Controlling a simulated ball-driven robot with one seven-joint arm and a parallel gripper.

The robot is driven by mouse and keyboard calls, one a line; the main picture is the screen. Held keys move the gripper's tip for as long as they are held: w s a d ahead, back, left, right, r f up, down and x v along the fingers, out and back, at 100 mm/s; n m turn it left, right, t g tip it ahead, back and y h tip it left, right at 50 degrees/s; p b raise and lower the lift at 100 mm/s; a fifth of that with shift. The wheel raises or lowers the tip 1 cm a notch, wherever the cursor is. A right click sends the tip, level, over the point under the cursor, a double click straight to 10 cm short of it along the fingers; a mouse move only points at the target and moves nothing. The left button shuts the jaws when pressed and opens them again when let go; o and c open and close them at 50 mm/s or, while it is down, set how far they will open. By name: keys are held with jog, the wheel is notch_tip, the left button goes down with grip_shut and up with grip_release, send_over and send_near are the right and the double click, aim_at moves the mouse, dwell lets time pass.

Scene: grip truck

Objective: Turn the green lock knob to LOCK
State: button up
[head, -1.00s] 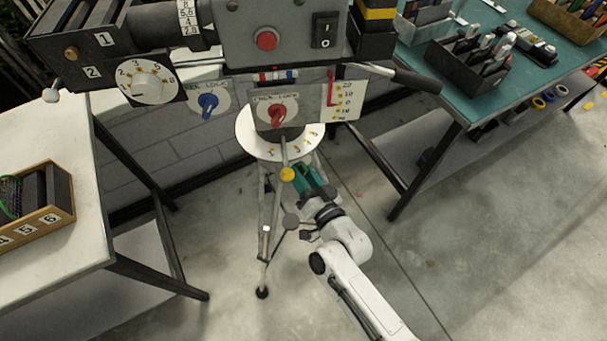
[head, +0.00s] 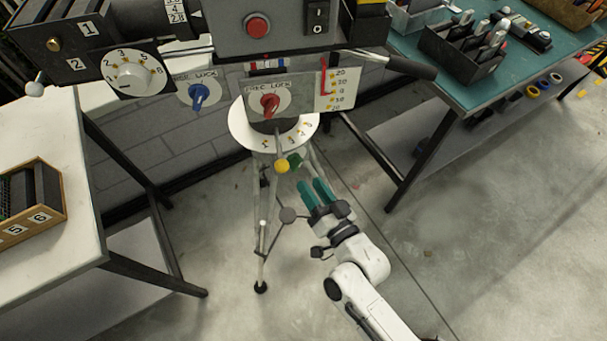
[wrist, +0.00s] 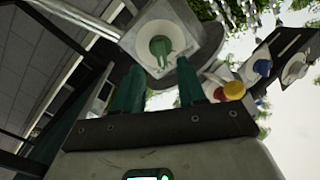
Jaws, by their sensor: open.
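The green lock knob (head: 296,161) sits low on the camera stand, beside the yellow ball (head: 282,166), small in the head view. In the wrist view the green knob (wrist: 162,48) faces me on a pale round dial and square plate; its lettering is not readable, so I cannot tell its setting. My gripper (head: 313,185), with two teal fingers, is open and empty, below and slightly right of the knob, apart from it. In the wrist view the fingers of my gripper (wrist: 158,66) stand apart, with the knob seen above and between their tips.
A red knob (head: 269,104) and a blue knob (head: 198,95) sit on plates above, over a white numbered disc (head: 243,132). Thin tripod legs (head: 262,240) stand left of my gripper. A white bench (head: 70,235) is left, a teal-topped bench (head: 465,85) right.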

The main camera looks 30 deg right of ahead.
jog(key=shift+s, duration=2)
jog(key=s+d+f+n+g, duration=0.1)
jog(key=s+d+n+g, duration=0.2)
jog(key=s+g, duration=0.5)
jog(key=s+d+f+n+g, duration=0.1)
jog(key=s+d+n+g, duration=0.1)
jog(key=s+d+g, duration=0.3)
jog(key=s+g, duration=0.2)
jog(key=g, duration=0.2)
jog(key=shift+s+n, duration=0.35)
jog(key=shift+n, duration=0.05)
dwell(0.3)
